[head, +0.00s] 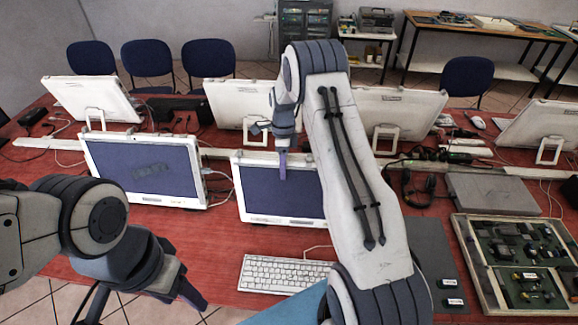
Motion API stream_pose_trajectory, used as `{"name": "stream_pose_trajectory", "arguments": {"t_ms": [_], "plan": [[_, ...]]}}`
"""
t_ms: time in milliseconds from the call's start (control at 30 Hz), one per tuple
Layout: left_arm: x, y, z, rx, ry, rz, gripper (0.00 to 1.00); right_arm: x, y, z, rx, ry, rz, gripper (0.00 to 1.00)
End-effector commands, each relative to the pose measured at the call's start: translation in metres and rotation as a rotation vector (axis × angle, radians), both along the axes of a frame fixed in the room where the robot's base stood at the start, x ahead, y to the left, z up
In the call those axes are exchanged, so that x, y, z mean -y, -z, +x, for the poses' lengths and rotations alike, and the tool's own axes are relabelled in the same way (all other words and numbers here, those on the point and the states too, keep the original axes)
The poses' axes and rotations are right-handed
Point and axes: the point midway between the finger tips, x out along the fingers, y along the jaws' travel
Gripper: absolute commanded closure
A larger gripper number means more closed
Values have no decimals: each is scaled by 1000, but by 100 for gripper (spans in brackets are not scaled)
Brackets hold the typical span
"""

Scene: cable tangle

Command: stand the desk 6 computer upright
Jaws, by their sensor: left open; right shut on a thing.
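A white computer with a dark blue screen (262,190) stands tilted back on the red table at the middle front. My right gripper (283,158) is at its top edge and shut on it, with one finger showing in front of the screen. My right arm hides the right part of this computer. A similar white computer (145,165) stands to its left, facing me. No desk number is readable, so I cannot tell which is desk 6. My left gripper (188,290) is open and empty at the lower left, near the table's front edge.
A white keyboard (285,274) lies in front of the middle computer. Several white computers (95,99) stand with their backs to me in the far row. A tray of electronic parts (490,290), a closed grey laptop (500,193) and cables lie at the right.

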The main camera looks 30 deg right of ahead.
Motion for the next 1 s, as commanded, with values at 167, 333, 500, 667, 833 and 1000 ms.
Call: {"name": "stream_pose_trajectory", "arguments": {"t_ms": [167, 333, 500, 667, 833, 1000], "plan": [[0, -1, 0, 0, 0, 0, 43, -5, 1, -4, -12, 2, 15, 35], [0, -1, 0, 1, 0, -1, 43, -2, 1, -4, -9, 4, 12, 20], [0, 0, 0, 1, 0, -1, 43, -1, 1, -3, -6, 5, 10, 20], [0, 8, 0, 1, -1, -1, 43, 0, -10, 0, -2, 4, 9, 20], [0, 21, 0, 0, -3, 0, 43, 2, -42, 5, 0, 3, 9, 20], [0, 31, 0, 0, -5, 0, 43, 3, -75, 8, -2, 2, 10, 20]]}}
